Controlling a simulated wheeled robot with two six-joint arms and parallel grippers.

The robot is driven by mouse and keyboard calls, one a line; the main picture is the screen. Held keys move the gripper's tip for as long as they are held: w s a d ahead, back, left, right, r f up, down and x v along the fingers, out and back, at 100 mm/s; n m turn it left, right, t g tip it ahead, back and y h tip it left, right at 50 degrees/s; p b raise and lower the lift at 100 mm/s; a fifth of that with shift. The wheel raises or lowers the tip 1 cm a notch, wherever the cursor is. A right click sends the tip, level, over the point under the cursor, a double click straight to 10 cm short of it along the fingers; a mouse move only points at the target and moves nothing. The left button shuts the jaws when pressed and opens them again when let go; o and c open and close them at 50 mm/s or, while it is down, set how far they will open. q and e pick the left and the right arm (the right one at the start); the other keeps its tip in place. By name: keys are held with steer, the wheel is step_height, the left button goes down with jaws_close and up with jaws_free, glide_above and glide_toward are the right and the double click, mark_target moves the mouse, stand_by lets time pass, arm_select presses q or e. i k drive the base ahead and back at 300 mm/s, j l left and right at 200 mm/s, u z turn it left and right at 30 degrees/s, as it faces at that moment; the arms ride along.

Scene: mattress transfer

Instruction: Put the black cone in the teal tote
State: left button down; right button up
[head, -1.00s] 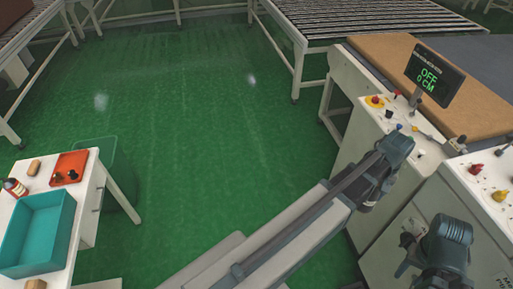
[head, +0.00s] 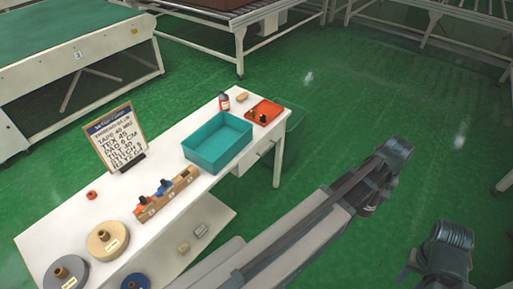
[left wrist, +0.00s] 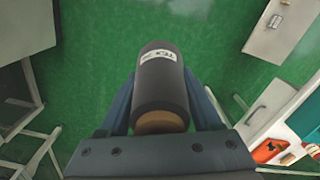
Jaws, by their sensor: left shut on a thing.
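In the left wrist view my left gripper (left wrist: 162,104) is shut on the black cone (left wrist: 160,75), a dark cone with a white label and a brown core end. The head view shows my left arm reaching over the green floor, but the cone cannot be made out there. The teal tote (head: 217,143) is an open, empty-looking box on the white table, left of my left arm and apart from it. A piece of it shows at the right edge of the left wrist view (left wrist: 306,116). My right arm is at the lower right; its gripper fingers do not show.
The white table (head: 95,238) also holds a red tray (head: 264,111), a bottle (head: 224,101), a sign board (head: 115,138), a wooden rack (head: 167,195) and large spools (head: 107,239).

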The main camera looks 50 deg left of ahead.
mark_target(210, 156)
steer(key=u, duration=1.55)
steer(key=i+j, duration=0.25)
steer(key=i, duration=0.25)
steer(key=i+j+u, duration=0.15)
steer(key=i, duration=0.35)
steer(key=j, duration=0.1)
